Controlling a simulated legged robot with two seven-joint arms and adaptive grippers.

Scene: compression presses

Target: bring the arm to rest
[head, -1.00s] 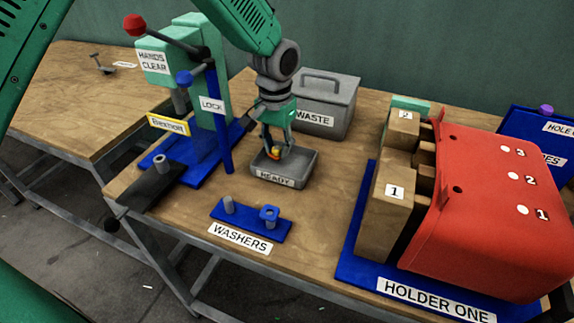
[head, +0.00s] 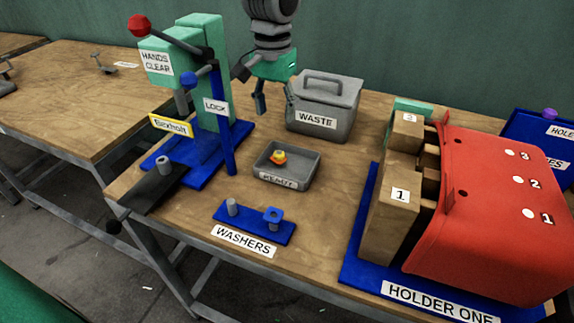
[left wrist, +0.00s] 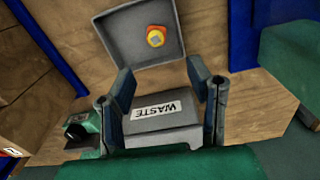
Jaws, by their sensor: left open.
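My left gripper (head: 275,98) is raised above the bench, behind the grey READY tray and at the left of the WASTE bin. It is open and empty. In the left wrist view its two fingers (left wrist: 162,95) stand apart with nothing between them. A small orange-red and yellow piece (head: 279,157) lies in the grey READY tray (head: 262,177). The same piece (left wrist: 156,36) shows in the left wrist view, inside the tray, apart from the fingers. My right gripper is not in view.
The press (head: 208,75) with its red-knobbed lever stands left of the gripper. The lidded WASTE bin (head: 325,100) is close on the right. A blue washer stand (head: 250,224) sits in front. The red holder (head: 490,210) with wooden blocks fills the right side.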

